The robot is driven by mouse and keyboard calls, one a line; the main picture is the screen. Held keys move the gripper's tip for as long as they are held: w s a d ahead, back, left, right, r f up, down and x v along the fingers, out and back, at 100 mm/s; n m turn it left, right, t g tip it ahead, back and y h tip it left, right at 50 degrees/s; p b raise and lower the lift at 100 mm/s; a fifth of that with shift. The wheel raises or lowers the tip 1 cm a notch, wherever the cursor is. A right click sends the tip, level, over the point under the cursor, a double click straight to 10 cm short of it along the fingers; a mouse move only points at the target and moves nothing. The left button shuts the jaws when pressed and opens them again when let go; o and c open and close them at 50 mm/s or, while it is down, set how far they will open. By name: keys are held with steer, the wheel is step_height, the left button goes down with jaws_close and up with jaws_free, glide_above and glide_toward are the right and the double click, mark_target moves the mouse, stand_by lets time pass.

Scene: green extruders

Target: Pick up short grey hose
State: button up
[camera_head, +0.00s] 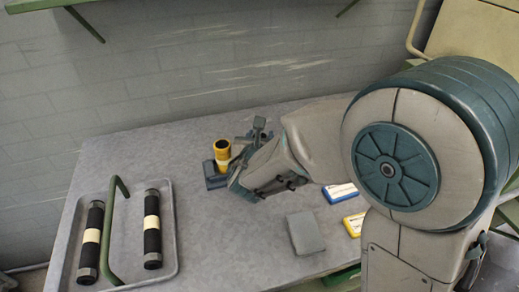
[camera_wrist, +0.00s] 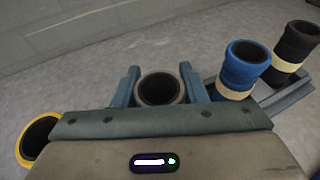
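The short grey hose (camera_wrist: 160,89) is an open-topped tube seen from above in the wrist view. It is between the two fingers of my gripper (camera_wrist: 160,84). The fingers flank its rim with no clear gap on either side. Whether they press on it, and whether it is lifted, I cannot tell. Its lower part is hidden by my gripper. In the head view my gripper (camera_head: 240,172) is low over the table beside the yellow hose (camera_head: 222,152), and the grey hose cannot be made out there.
In the wrist view a blue hose (camera_wrist: 241,70) and a black hose (camera_wrist: 294,50) stand close on the right. A tray (camera_head: 66,264) with two black rollers and a green handle is at left. A grey block (camera_head: 305,232) and flat blue and yellow boxes lie near my arm.

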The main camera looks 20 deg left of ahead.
steer(key=shift+c, duration=0.4)
steer(key=shift+r, duration=0.45)
steer(key=r, duration=0.3)
steer(key=shift+d+r, duration=0.3)
steer(key=shift+r, duration=0.1)
steer(key=d+r, duration=0.6)
steer(key=d, duration=0.5)
steer(key=shift+r, duration=0.15)
steer(key=shift+s, duration=0.15)
